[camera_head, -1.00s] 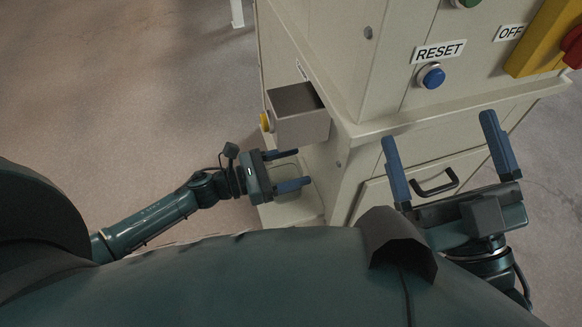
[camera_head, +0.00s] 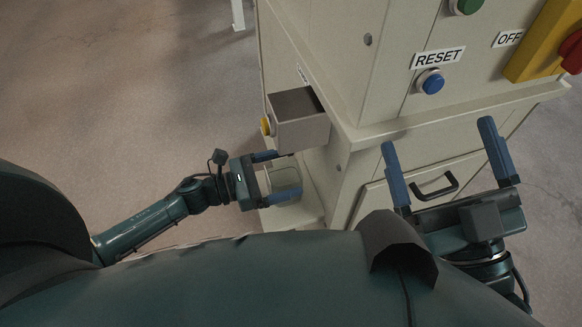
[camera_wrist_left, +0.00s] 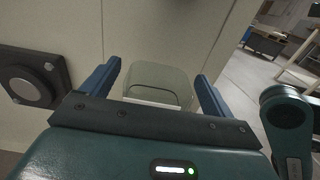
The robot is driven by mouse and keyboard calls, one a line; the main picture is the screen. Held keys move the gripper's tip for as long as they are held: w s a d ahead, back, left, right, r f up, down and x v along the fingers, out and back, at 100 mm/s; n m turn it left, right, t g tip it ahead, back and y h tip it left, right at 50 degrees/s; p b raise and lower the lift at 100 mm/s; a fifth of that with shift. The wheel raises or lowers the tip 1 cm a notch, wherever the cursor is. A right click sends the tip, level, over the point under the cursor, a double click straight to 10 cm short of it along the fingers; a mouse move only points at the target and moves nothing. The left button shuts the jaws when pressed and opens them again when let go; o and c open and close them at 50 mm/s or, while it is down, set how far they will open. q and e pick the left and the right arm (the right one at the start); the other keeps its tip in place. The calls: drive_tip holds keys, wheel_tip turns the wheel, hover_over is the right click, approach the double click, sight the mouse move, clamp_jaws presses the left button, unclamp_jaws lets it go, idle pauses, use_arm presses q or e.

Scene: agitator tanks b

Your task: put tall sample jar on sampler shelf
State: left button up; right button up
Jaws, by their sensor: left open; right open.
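A clear, greenish see-through jar (camera_head: 285,180) stands on a low cream ledge (camera_head: 304,212) at the cabinet's left side, below a projecting box. I take the jar for the sample jar and the ledge for the sampler shelf. My left gripper (camera_head: 288,173) is open, pointing at the jar from the left. In the left wrist view the jar (camera_wrist_left: 157,80) shows upright between the two blue fingers, with gaps on both sides. Its lower part is hidden by my gripper. My right gripper (camera_head: 437,135) is open and empty in front of the cabinet drawer.
The grey-topped box (camera_head: 300,130) with a yellow knob (camera_head: 266,125) juts out just above the jar. The cabinet front has a blue reset button (camera_head: 431,81) and a black drawer handle (camera_head: 436,187). Open floor (camera_head: 130,100) lies to the left.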

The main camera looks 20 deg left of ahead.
use_arm(q)
drive_tip(key=p+v, duration=0.1)
drive_tip(key=v, duration=0.7)
drive_tip(key=shift+s+a, duration=0.5)
drive_tip(key=shift+a, duration=0.2)
use_arm(e)
drive_tip(key=shift+s+a+f+m+g+h, duration=0.1)
drive_tip(key=shift+s+f+m+g+h, duration=0.15)
drive_tip(key=shift+f+m+h, duration=0.3)
drive_tip(key=shift+s+a+f+m+g+h, duration=0.1)
drive_tip(key=shift+f+m+g+h, duration=0.2)
drive_tip(key=shift+f, duration=0.45)
